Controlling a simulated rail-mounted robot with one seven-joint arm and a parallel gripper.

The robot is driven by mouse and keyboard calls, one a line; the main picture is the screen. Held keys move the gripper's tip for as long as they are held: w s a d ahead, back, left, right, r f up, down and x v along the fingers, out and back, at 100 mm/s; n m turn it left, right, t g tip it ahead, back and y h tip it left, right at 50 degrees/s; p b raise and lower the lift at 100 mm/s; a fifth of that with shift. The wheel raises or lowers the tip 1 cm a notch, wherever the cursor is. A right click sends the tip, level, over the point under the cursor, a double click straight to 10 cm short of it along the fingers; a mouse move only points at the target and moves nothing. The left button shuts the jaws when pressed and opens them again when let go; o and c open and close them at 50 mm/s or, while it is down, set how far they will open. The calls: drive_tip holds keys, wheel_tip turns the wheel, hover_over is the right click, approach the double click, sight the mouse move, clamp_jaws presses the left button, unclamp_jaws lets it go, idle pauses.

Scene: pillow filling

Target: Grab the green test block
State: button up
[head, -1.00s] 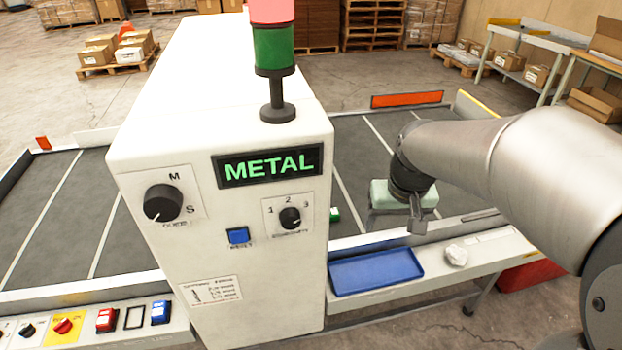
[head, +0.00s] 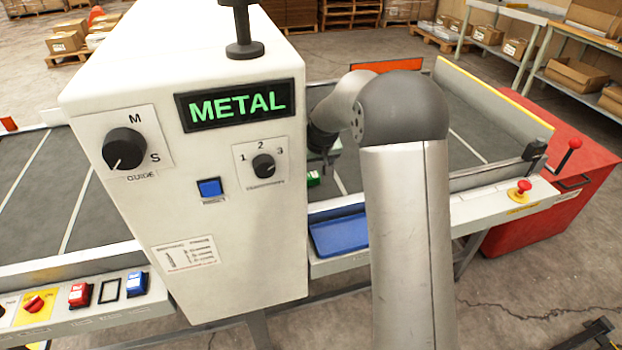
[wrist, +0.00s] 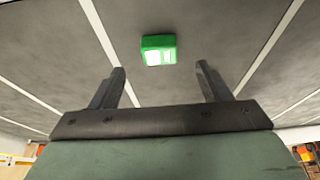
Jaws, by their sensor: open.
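The green test block (head: 314,179) sits on the grey conveyor belt, close to the right side of the white machine housing. In the wrist view the green block (wrist: 158,49) has a pale, bright face and lies beyond the fingertips, roughly centred between them. My gripper (wrist: 162,82) is open, with nothing between its two dark fingers. In the head view my gripper is just above and right of the block, partly hidden by the housing and my arm.
The white metal-detector housing (head: 190,130) stands tall immediately left of the block. A blue tray (head: 340,234) is on the front ledge, partly behind my arm. A red bin (head: 545,200) stands at the right. The belt right of my arm is clear.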

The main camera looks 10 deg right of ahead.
sight(312, 176)
drive_tip(key=shift+p+x, duration=0.3)
drive_tip(key=shift+x, duration=3.05)
drive_tip(key=shift+w+r, duration=0.1)
drive_tip(key=shift+w, duration=0.05)
drive_tip(key=c, duration=1.2)
drive_tip(key=shift+o, duration=0.2)
